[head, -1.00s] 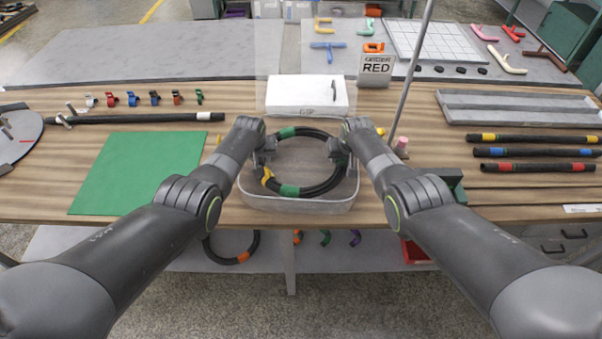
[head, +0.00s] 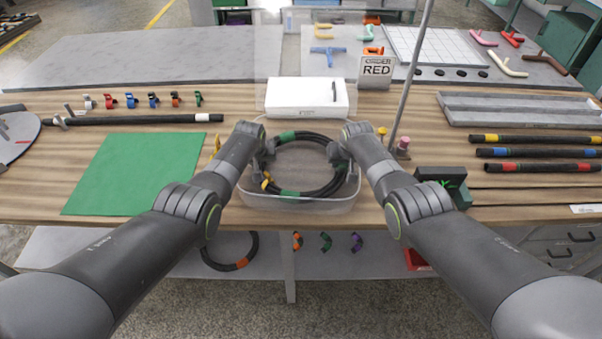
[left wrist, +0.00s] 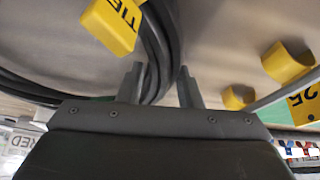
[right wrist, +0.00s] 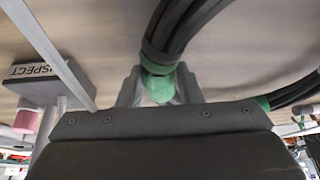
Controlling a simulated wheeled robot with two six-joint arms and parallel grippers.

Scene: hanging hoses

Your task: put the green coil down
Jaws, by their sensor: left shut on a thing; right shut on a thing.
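The green coil is a ring of black hose (head: 318,191) with green bands and a yellow tag, and it shows in the head view at the middle of the table. It is over or in a clear, shallow tray (head: 300,207); I cannot tell whether it touches the tray floor. My left gripper (head: 266,152) is shut on its left side. In the left wrist view the black strands (left wrist: 155,45) run between the fingers, beside the yellow tag (left wrist: 112,25). My right gripper (head: 339,156) is shut on its right side, at a green band (right wrist: 158,60) in the right wrist view.
A white box (head: 307,97) stands just behind the tray. A green mat (head: 133,174) lies to the left. A thin upright pole (head: 408,85) and a dark green box (head: 443,186) are at right. Marked black hoses (head: 535,153) lie further right.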

